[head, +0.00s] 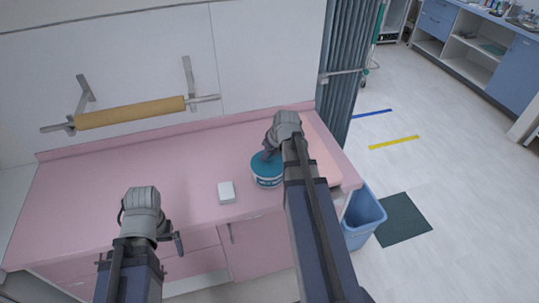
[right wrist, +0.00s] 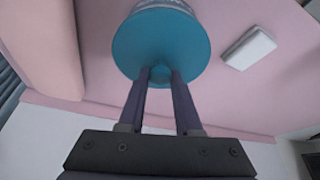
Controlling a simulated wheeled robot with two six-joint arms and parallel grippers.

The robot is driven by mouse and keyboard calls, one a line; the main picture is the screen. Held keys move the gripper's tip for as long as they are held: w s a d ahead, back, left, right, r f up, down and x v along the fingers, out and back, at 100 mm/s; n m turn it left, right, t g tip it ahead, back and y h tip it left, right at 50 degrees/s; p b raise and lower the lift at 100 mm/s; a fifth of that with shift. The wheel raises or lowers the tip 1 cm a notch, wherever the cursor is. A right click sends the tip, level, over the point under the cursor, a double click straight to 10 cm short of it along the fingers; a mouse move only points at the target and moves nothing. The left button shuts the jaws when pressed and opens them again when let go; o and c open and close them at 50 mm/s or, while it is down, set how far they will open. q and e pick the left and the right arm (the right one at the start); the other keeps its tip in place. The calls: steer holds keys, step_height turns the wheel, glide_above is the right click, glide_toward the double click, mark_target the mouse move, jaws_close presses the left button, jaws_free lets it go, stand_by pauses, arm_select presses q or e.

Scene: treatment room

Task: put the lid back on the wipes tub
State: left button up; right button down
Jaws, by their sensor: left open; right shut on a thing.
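The wipes tub (head: 267,180) is a white round tub with a blue-teal label, upright on the pink counter. The teal lid (head: 261,163) is at its top; I cannot tell if it is fully seated. In the right wrist view the lid (right wrist: 150,40) is a teal disc covering most of the tub (right wrist: 168,5). My right gripper (right wrist: 160,75) is shut on the small knob of the lid; in the head view this gripper (head: 270,152) is partly hidden by its wrist. My left gripper (head: 174,241) is open and empty near the counter's front edge, its fingers partly hidden.
A white box (head: 226,192) lies on the pink counter (head: 100,185), left of the tub; it also shows in the right wrist view (right wrist: 249,48). A pink pad (head: 320,155) lies right of the tub. A yellow roll (head: 130,112) hangs on the wall. A blue bin (head: 363,215) stands beside the counter.

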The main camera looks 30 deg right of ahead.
steer(key=c, duration=0.5)
jaws_free()
steer(key=shift+o, duration=0.3)
steer(key=o, duration=0.4)
steer(key=shift+r, duration=0.15)
steer(key=shift+r+p, duration=2.35)
steer(key=shift+p, duration=0.15)
steer(key=shift+r+p, duration=1.05)
